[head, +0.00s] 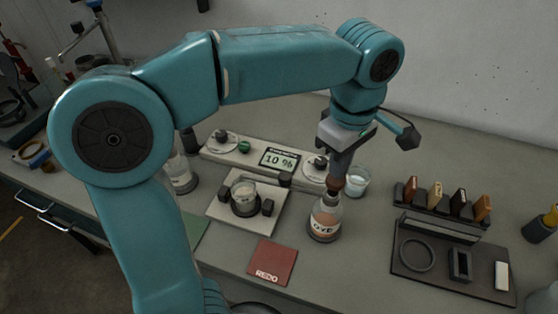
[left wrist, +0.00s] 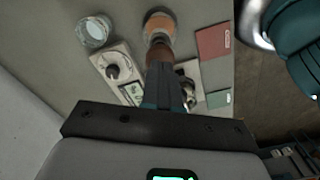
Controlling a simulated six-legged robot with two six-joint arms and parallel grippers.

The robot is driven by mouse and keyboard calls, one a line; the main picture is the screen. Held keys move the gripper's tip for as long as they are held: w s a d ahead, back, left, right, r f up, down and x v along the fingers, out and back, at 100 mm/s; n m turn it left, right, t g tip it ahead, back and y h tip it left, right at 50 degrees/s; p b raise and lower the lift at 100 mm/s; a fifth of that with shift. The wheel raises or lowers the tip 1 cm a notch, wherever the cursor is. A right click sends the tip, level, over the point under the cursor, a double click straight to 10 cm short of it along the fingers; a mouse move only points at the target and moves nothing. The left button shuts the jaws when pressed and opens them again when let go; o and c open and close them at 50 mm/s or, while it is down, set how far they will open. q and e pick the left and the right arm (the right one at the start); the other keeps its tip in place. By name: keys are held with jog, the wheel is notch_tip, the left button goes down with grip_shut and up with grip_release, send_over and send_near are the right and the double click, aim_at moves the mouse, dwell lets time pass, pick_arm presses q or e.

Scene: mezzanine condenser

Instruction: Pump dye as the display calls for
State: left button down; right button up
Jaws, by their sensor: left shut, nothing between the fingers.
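The dye bottle (head: 325,222), labelled "DYE" with orange contents, stands upright on the bench; it also shows in the left wrist view (left wrist: 158,22). My left gripper (head: 336,184) is shut and empty, pointing down right over the bottle's top. I cannot tell whether its fingertips touch the top, which they partly hide. The display (head: 280,160) reads "10 %". A glass cup (head: 244,194) sits on a pale square stand (head: 222,214) left of the bottle. A red pad (head: 272,262) reads "REDO". A green pad (head: 200,240) is partly hidden by my arm. My right gripper is not in view.
A beaker of pale liquid (head: 357,181) stands close behind the bottle. A clear bottle (head: 180,176) stands at left. On the right are a rack with several brown-toned pieces (head: 436,194) and a dark tray (head: 404,270). Bench between bottle and tray is clear.

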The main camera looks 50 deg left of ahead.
pick_arm(q)
jog(key=shift+f+b, duration=1.4)
jog(key=shift+f, duration=0.45)
jog(key=shift+r, duration=0.15)
notch_tip(320, 180, up, 6)
jog(key=p, duration=0.5)
jog(key=shift+p, duration=0.35)
